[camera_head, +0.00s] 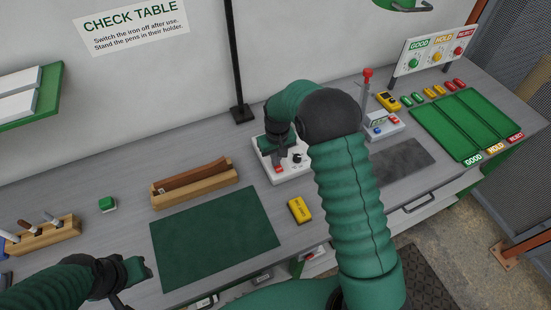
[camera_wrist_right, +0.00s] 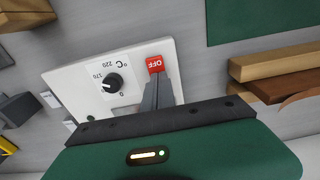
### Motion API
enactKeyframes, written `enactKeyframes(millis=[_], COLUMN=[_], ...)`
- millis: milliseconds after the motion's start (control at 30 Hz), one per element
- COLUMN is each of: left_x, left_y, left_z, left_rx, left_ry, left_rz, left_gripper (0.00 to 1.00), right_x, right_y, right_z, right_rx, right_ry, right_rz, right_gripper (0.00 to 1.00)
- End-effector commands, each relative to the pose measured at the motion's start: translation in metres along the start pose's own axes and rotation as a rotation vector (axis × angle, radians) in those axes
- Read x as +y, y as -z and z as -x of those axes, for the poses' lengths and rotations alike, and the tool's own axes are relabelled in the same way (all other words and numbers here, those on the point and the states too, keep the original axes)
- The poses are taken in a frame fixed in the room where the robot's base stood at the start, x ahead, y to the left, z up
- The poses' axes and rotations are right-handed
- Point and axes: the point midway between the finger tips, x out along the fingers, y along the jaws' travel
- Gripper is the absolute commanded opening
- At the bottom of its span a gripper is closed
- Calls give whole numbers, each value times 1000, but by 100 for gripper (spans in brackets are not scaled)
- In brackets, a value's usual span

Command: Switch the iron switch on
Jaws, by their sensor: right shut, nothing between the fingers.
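The iron's white control box (camera_head: 292,171) stands at the back of the table, partly hidden by my right arm. It fills the middle of the right wrist view (camera_wrist_right: 75,75), with a black temperature dial (camera_wrist_right: 113,84) and a red rocker switch (camera_wrist_right: 156,64) reading OFF. The switch shows as a small red patch in the head view (camera_head: 278,169). My right gripper (camera_wrist_right: 158,82) is shut and empty, its fingertips right at the switch's edge; I cannot tell if they touch. My left gripper (camera_head: 140,270) is low at the left, away from the box; its fingers are unclear.
A wooden holder (camera_head: 195,186), a dark green mat (camera_head: 200,250) and a yellow block (camera_head: 299,210) lie near the box. A pen rack (camera_head: 45,232) is at left. A device with a red-topped lever (camera_head: 381,125) and a green tray (camera_head: 465,125) are at right.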

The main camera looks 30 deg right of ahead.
Motion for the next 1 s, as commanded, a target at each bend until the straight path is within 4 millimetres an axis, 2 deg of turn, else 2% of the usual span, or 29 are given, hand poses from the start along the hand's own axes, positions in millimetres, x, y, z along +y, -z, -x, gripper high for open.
enactKeyframes(millis=[33,133,300,333,400,600,700,833,1000], left_x=[0,0,0,0,0,0,0,0,0], left_y=[0,3,10,8,5,3,3,3,3], left_z=[1,12,42,30,22,14,12,12,12], left_rx=[0,0,0,2,0,-1,0,0,0], left_ry=[0,0,0,0,0,0,0,0,0], left_rz=[0,0,0,0,0,0,0,0,0], left_gripper=[36,36,36,36,36,36,36,36,36], right_x=[-4,-4,-5,-4,-4,-3,-3,-3,-2], right_y=[-15,-12,-1,0,0,2,2,2,1], right_z=[-8,6,50,48,64,112,128,138,141], right_rx=[-44,-37,-7,-2,0,3,2,0,0], right_ry=[7,6,1,1,0,-1,-2,-2,-2], right_rz=[3,3,2,2,1,1,1,1,1], right_gripper=[0,0,0,0,0,0,0,0,0])
